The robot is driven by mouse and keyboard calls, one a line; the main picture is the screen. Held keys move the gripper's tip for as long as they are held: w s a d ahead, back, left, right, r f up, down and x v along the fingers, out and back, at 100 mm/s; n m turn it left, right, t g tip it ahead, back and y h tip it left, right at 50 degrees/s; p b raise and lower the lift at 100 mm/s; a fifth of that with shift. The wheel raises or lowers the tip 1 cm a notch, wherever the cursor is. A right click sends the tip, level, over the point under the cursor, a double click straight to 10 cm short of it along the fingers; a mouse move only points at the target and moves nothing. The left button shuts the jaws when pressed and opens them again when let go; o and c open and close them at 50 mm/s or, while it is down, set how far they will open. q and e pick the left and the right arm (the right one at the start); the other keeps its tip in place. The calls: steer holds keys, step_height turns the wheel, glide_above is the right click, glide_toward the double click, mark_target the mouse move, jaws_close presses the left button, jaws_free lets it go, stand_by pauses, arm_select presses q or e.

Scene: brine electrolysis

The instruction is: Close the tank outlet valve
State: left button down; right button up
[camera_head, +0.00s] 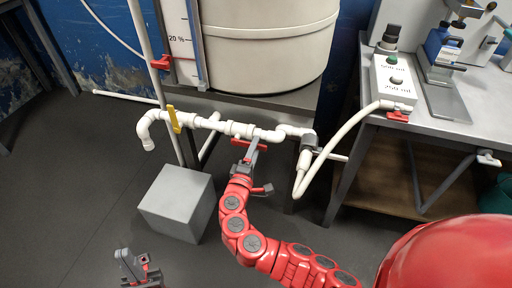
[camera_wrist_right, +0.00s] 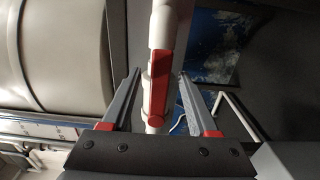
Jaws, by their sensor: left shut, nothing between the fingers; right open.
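A red valve handle (camera_head: 237,142) sits on the white pipe (camera_head: 206,122) below the tank (camera_head: 262,45). In the right wrist view the red handle (camera_wrist_right: 159,88) lies along the pipe, between the fingers of my right gripper (camera_wrist_right: 159,74). The gripper is open, with a visible gap on each side of the handle. In the head view my right gripper (camera_head: 254,150) reaches this handle from below and partly hides it. A yellow valve handle (camera_head: 173,119) stands on the same pipe further left. My left gripper (camera_head: 140,266) is shut and empty, low at the left, away from the pipe.
A grey block (camera_head: 178,203) stands on the floor left of my right arm. A red valve (camera_head: 160,63) is beside the level gauge. At the right, a table (camera_head: 440,128) carries a white box (camera_head: 393,82) with another red valve (camera_head: 397,116) and a hose.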

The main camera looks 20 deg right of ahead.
steer(key=shift+x, duration=0.85)
jaws_close()
stand_by(0.8)
